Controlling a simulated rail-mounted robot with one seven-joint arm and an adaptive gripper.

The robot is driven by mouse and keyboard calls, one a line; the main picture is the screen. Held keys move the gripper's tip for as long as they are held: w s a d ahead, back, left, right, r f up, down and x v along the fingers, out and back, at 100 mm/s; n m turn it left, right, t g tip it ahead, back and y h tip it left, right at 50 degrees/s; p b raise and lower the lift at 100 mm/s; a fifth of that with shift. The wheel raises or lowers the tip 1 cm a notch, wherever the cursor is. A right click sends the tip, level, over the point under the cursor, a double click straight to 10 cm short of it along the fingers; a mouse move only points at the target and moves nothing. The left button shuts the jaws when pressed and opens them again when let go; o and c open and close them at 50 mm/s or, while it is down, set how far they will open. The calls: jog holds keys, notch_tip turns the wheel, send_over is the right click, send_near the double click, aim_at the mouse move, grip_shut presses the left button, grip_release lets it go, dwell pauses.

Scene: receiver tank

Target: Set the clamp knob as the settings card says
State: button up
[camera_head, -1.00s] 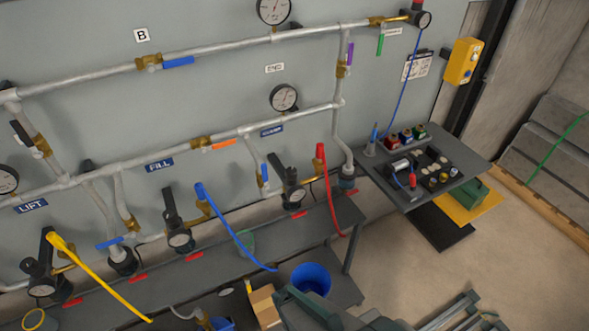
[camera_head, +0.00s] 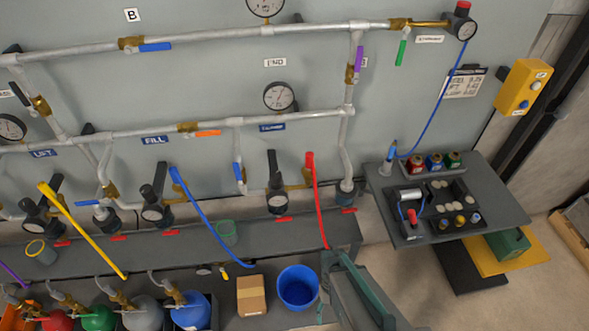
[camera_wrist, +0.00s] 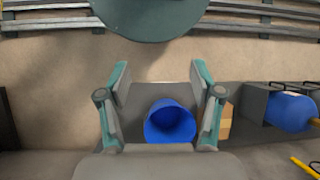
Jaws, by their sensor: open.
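A white card with dark print, likely the settings card (camera_head: 465,83), hangs on the grey wall panel at the upper right in the head view. Its print is too small to read. I cannot tell which fitting is the clamp knob. Part of my teal and grey arm shows at the bottom of the head view.
The blue bucket (camera_head: 298,288) stands beside a cardboard box (camera_head: 250,295). A side table (camera_head: 390,220) at right carries a black tray and several small coloured items. A yellow button box (camera_head: 524,87) is on the wall. Hoses hang over the bench (camera_head: 345,237).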

jog(key=w+a+r+n+t, duration=0.1)
jog(key=w+a+r+n, duration=0.1)
jog(key=w+r, duration=0.55)
notch_tip(320, 180, up, 45)
jog(key=n+t+h, duration=0.1)
jog(key=n+t, duration=0.4)
jog(key=n, duration=2.2)
send_over(275, 174)
notch_tip(275, 174, down, 15)
jog(key=p, duration=0.4)
jog(key=shift+f, duration=0.1)
